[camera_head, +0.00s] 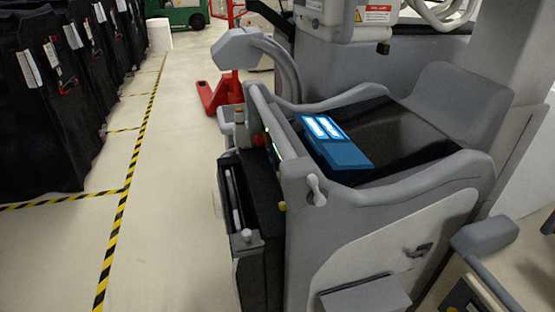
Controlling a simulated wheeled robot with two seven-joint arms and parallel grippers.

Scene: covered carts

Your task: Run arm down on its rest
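Neither of my grippers shows in the head view, and I cannot make out either of my arms for sure. I cannot tell any arm rest of mine apart here. A large grey machine (375,215) fills the middle and right, with a dark recessed deck (410,145) between raised grey side rails. A flat blue box (345,153) with a bright white-and-blue label lies at the deck's left edge. A grey block on curved tubes (240,47) stands up at the machine's far left.
Several black covered carts (45,120) with white papers stand in a row at left. Yellow-black striped tape (124,200) marks the pale floor, which is clear between carts and machine. A red pallet truck (222,92) and a green vehicle (180,14) are farther back.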

